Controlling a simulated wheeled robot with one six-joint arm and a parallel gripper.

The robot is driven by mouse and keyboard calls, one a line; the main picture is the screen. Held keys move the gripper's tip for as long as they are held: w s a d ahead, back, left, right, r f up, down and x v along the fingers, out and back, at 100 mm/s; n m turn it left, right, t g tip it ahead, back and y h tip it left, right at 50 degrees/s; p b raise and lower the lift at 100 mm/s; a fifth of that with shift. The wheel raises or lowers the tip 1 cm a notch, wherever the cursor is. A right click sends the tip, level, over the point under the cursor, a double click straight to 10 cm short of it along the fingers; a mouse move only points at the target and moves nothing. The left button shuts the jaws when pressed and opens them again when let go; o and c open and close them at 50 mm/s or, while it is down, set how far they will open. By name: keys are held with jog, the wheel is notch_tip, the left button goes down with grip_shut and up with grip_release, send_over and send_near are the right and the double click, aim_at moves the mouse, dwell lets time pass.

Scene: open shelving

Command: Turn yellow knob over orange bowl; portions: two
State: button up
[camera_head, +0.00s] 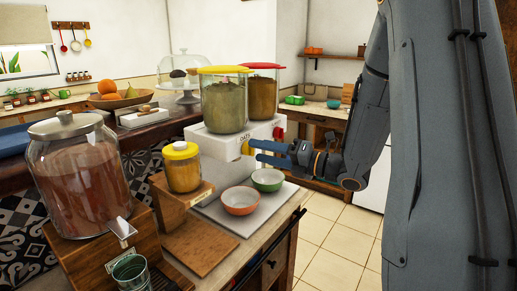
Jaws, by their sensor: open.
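A white dispenser (216,144) on the counter carries two clear grain hoppers, one with a yellow lid (225,70) and one with a red lid (262,66). The yellow knob (246,147) is on its front, partly hidden by my gripper. My gripper (254,151) reaches in from the right, its two blue fingers apart at the yellow knob. I cannot tell whether they touch it. The orange bowl (240,208) stands on the pale board below the yellow knob.
A red knob (279,132) is to the right of the yellow one. A green bowl (267,180) stands close beside the orange bowl. A yellow-lidded jar (182,168) and a large glass jar (82,180) stand to the left. Open tiled floor (330,235) lies right of the counter.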

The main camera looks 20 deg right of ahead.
jog(key=shift+x, duration=0.8)
jog(key=c, duration=1)
jog(key=shift+c, duration=0.2)
jog(key=shift+m, duration=0.4)
jog(key=shift+s+a+f+m+t+h, duration=0.15)
jog(key=shift+m+t, duration=0.3)
jog(key=shift+m, duration=2.6)
jog(key=shift+w+d+m+t+h, duration=0.15)
jog(key=shift+m+t, duration=0.35)
jog(key=shift+m, duration=2.6)
jog(key=shift+s+a+f+m+t+h, duration=0.15)
jog(key=shift+m+t, duration=0.3)
jog(key=shift+m, duration=2.6)
jog(key=shift+r, duration=0.1)
